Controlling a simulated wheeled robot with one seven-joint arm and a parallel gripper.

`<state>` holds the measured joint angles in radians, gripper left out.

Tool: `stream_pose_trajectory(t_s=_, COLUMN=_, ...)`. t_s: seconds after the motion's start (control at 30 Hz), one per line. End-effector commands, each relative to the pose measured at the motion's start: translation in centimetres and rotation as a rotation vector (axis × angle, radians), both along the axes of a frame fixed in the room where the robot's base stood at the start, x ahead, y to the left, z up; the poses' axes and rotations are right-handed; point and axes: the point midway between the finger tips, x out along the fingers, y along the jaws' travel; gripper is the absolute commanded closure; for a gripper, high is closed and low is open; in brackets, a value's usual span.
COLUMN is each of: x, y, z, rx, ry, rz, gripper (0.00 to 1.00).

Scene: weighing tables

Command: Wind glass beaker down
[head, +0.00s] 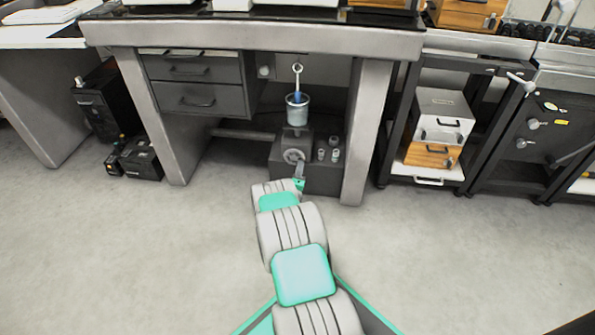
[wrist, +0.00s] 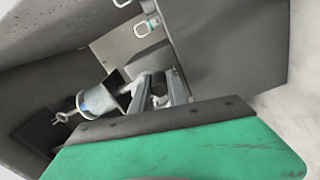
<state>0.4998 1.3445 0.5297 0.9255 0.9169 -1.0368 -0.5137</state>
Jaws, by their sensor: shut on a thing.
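The glass beaker (head: 297,110), holding something blue, stands on a dark lift stand (head: 312,178) under the table. A metal rod with a ring (head: 298,72) hangs down to the beaker. The stand has a round light knob (head: 293,156) on its front. My gripper (head: 299,166) is at this knob and shut on it; the exact contact is small and partly hidden. In the wrist view the fingers (wrist: 158,92) reach forward close together, and the beaker (wrist: 93,103) shows left of them, sideways in the tilted picture.
The right table leg (head: 366,130) stands close to the stand. Drawers (head: 205,98) hang on the left under the table. Small weights (head: 334,154) sit right of the knob. The floor (head: 450,255) in front is clear.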

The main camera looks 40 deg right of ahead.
Motion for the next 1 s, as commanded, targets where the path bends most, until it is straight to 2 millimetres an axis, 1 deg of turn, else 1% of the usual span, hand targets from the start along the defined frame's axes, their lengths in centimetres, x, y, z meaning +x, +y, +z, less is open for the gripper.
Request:
stream_pose_trajectory(t_s=0.3, x=-0.20, y=-0.26, z=0.48, rx=-0.083, ry=0.105, rz=-0.001, gripper=1.00)
stream_pose_trajectory(t_s=0.83, x=-0.26, y=-0.30, z=0.56, rx=-0.100, ry=0.128, rz=-0.002, gripper=1.00)
stream_pose_trajectory(t_s=0.87, x=-0.26, y=-0.30, z=0.56, rx=-0.100, ry=0.128, rz=-0.002, gripper=0.80)
stream_pose_trajectory(t_s=1.0, x=-0.24, y=-0.26, z=0.55, rx=-0.100, ry=0.128, rz=-0.002, gripper=0.68)
